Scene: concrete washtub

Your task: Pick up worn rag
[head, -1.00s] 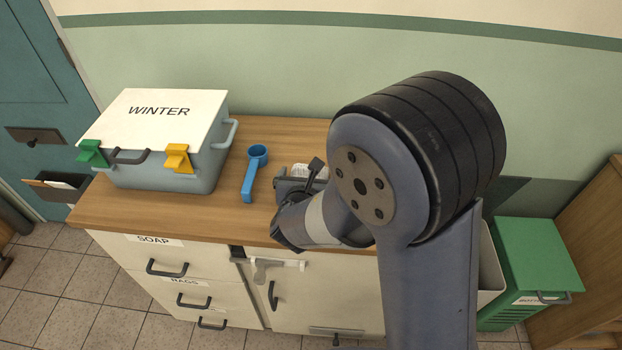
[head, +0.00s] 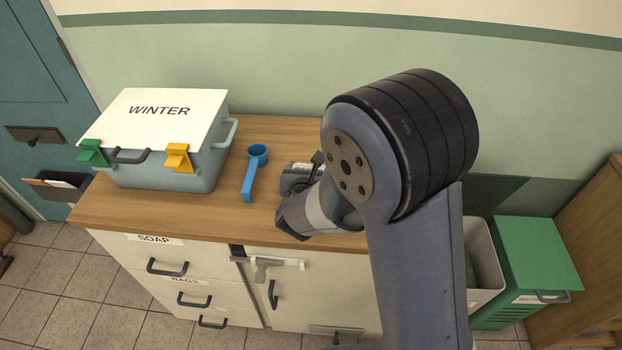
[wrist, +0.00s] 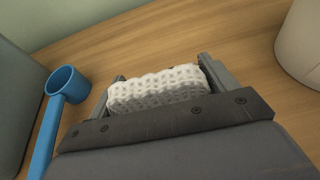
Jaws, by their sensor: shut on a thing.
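The worn rag (wrist: 155,91) is a white, knitted, open-mesh cloth. In the wrist view it sits bunched between the two fingers of my gripper (wrist: 162,76), which is shut on it. Wooden countertop shows beyond it; I cannot tell whether the rag touches the wood. In the head view my gripper (head: 301,174) is over the right part of the counter, and my arm and gripper hide most of the rag.
A blue scoop (head: 250,178) lies just left of my gripper. Left of it stands a grey box (head: 212,165) with a white lid marked WINTER and green and yellow clips. A pale rounded object (wrist: 302,45) stands at the right in the wrist view.

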